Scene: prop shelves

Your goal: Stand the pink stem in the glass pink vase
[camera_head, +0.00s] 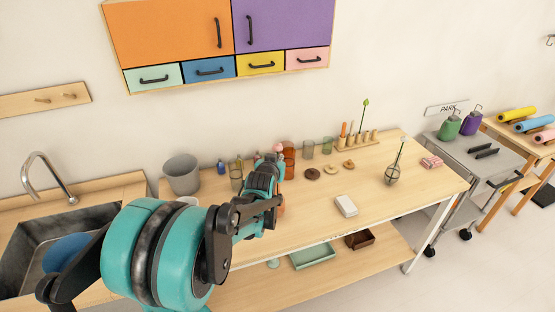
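My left arm reaches in from the lower left over the table, and its gripper (272,168) is above the table's left-middle part. A small pink top (278,148), perhaps of the pink stem, shows just above the gripper; its lower part is hidden. I cannot tell whether the fingers are shut on it. An orange-pink patch (282,209) shows just below the wrist, mostly hidden; I cannot tell if it is the pink vase. My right gripper is not in view.
An amber jar (289,151) and several glass vessels stand along the back. A round glass vase (392,175) with a green stem stands at right. A wooden rack (357,144), brown rings and a white block (346,205) are on the table. The front right is clear.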

